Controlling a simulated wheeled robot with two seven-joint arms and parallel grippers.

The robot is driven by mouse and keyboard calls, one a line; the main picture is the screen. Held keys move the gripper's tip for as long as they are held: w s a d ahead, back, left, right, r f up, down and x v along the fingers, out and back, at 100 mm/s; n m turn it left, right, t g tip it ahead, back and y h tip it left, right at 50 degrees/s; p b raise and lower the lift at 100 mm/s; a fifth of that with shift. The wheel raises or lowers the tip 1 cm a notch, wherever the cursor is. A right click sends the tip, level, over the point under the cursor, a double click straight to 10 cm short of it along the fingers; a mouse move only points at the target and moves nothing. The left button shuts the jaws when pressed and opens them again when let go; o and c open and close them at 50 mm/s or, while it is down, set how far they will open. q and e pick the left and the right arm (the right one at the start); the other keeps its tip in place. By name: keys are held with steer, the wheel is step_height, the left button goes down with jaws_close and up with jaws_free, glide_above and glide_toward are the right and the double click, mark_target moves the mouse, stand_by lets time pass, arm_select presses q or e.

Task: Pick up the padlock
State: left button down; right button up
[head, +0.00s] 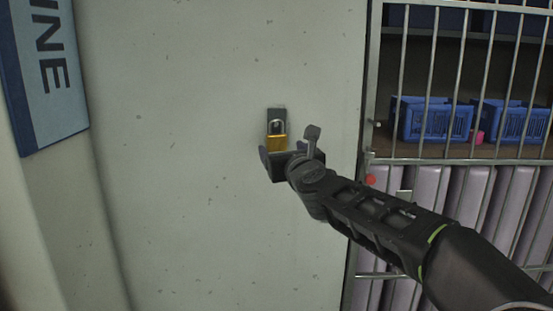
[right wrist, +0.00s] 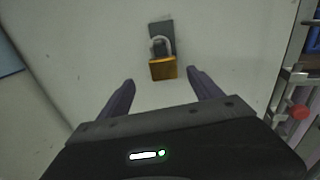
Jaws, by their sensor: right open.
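The padlock (head: 277,142) has a brass-yellow body and a grey shackle. It hangs on a dark hasp plate (head: 276,114) on the pale wall panel, left of the cage door. My right gripper (head: 288,142) is in front of it and a little below in the head view, with its fingers spread. In the right wrist view the padlock (right wrist: 163,68) is ahead of the two open fingertips (right wrist: 160,80), roughly centred between them, with nothing gripped. The plate (right wrist: 160,30) shows above it. My left gripper is not in view.
A barred cage door (head: 461,80) stands at the right, with blue baskets (head: 424,120) on a shelf behind it. A red knob (head: 370,180) is on its frame. A blue sign (head: 45,70) is at the upper left. The panel around the padlock is clear.

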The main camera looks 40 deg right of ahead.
mark_target(277, 137)
steer(key=shift+s+d+r+m, duration=0.3)
steer(key=shift+s+r+m, duration=0.1)
steer(key=shift+r, duration=0.25)
steer(key=shift+w, duration=0.2)
steer(key=shift+x, duration=1.25)
steer(key=shift+s, duration=0.1)
steer(key=shift+p+x, duration=0.55)
steer(key=shift+x, duration=2.15)
steer(key=shift+f, duration=0.15)
steer(key=shift+a, duration=0.1)
steer(key=shift+c, duration=0.5)
